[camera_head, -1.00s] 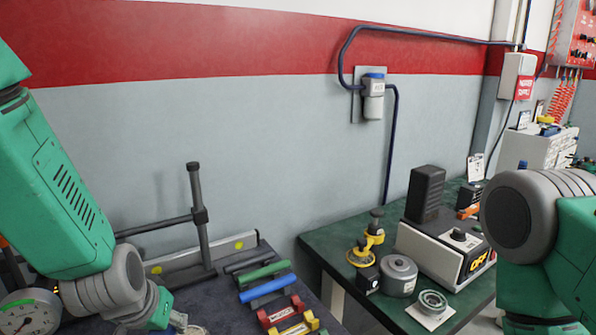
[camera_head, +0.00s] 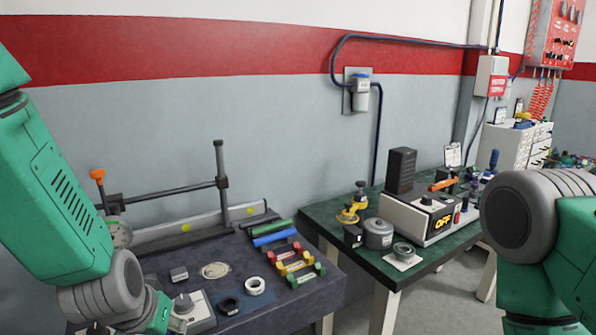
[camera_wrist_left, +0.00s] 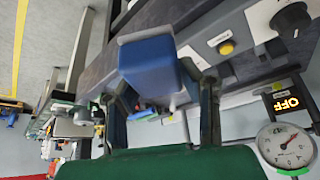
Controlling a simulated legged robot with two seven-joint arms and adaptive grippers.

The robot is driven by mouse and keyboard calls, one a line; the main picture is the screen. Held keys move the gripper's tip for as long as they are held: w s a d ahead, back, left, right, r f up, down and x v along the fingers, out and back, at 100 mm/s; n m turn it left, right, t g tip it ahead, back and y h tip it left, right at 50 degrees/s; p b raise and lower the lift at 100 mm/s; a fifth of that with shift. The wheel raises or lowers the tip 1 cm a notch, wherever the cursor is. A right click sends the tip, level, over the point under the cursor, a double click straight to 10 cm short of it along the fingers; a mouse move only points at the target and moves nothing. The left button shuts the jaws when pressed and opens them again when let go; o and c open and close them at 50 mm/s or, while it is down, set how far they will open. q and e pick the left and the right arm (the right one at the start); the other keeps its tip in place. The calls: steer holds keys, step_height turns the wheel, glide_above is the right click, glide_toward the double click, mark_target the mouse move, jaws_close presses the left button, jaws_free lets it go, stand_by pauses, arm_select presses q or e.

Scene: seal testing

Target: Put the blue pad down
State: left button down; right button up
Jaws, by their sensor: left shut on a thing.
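The blue pad (camera_wrist_left: 150,65) is a blue block with a paler end, seen in the left wrist view. My left gripper (camera_wrist_left: 163,88) is shut on it, with one finger at each side. The pad appears held over the dark bench edge; whether it touches anything cannot be told. In the head view only the green base of my left gripper shows at the bottom left, and the pad is hidden or out of frame. My right arm shows at the right edge, but its gripper is out of view.
The dark bench (camera_head: 240,290) holds a dial gauge (camera_head: 118,233), a white ring (camera_head: 255,286), a black ring (camera_head: 229,306), a small grey block (camera_head: 178,274) and several coloured bars. A green table (camera_head: 325,222) with a tester (camera_head: 425,215) stands to the right.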

arm_select(q)
steer(key=s+f+b, duration=0.4)
steer(key=s+f, duration=0.3)
steer(key=f, duration=0.3)
steer(key=shift+b, duration=0.35)
arm_select(e)
steer(key=f, duration=0.3)
steer(key=w+f, duration=0.1)
steer(key=f, duration=0.1)
steer(key=shift+f, duration=0.25)
